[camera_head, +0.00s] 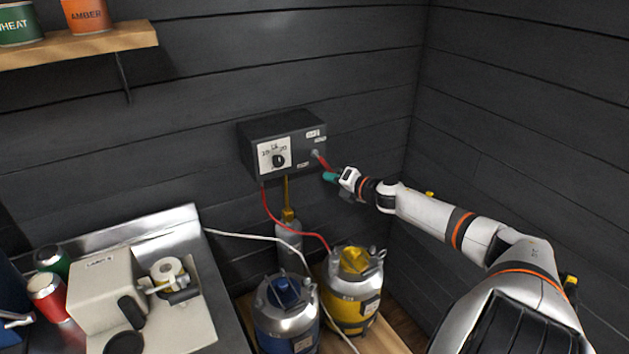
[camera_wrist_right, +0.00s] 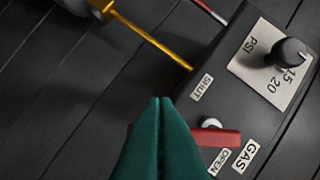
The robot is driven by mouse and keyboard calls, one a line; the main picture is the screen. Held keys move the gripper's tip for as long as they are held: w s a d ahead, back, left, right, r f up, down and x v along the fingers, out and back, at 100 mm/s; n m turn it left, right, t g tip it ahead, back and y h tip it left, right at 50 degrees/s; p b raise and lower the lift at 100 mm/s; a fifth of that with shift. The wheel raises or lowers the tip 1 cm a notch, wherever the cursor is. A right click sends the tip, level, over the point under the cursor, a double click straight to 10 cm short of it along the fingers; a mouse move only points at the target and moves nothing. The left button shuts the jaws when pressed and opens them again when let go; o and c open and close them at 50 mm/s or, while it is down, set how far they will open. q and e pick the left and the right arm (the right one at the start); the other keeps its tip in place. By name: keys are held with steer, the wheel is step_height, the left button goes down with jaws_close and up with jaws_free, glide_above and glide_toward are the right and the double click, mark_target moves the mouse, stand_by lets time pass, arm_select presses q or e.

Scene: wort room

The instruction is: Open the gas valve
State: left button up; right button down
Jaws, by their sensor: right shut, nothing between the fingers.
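A dark control box (camera_head: 285,143) is fixed to the wall. Its red valve lever (camera_head: 323,161) sits at the right of its front, on a pale pivot, and slants down to the right. In the right wrist view the red lever (camera_wrist_right: 222,138) lies between the SHUT label (camera_wrist_right: 202,87) and the OPEN label (camera_wrist_right: 219,161), closer to OPEN. My right gripper (camera_head: 329,176) has green fingers, shut and empty, at the lever's outer end. The fingers (camera_wrist_right: 160,105) cover part of the lever in the wrist view; I cannot tell whether they touch it. My left gripper is not in view.
A PSI dial with a black knob (camera_head: 278,160) is on the box's left. A red hose and yellow pipe hang below it. A blue-topped keg (camera_head: 286,325) and yellow keg (camera_head: 352,304) stand beneath. A steel counter (camera_head: 232,318) with a label machine is at left.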

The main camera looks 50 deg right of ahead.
steer(key=d+r+n+h+p, duration=0.1)
steer(key=n+p, duration=0.1)
steer(key=d+r+n+g+h+p, duration=0.1)
steer(key=n+p, duration=0.1)
steer(key=s+d+r+n+g+h+p, duration=0.1)
steer(key=r+n+p, duration=0.1)
steer(key=n+p, duration=0.1)
steer(key=shift+d, duration=0.1)
stand_by(0.4)
stand_by(0.3)
steer(key=shift+f, duration=0.1)
stand_by(0.3)
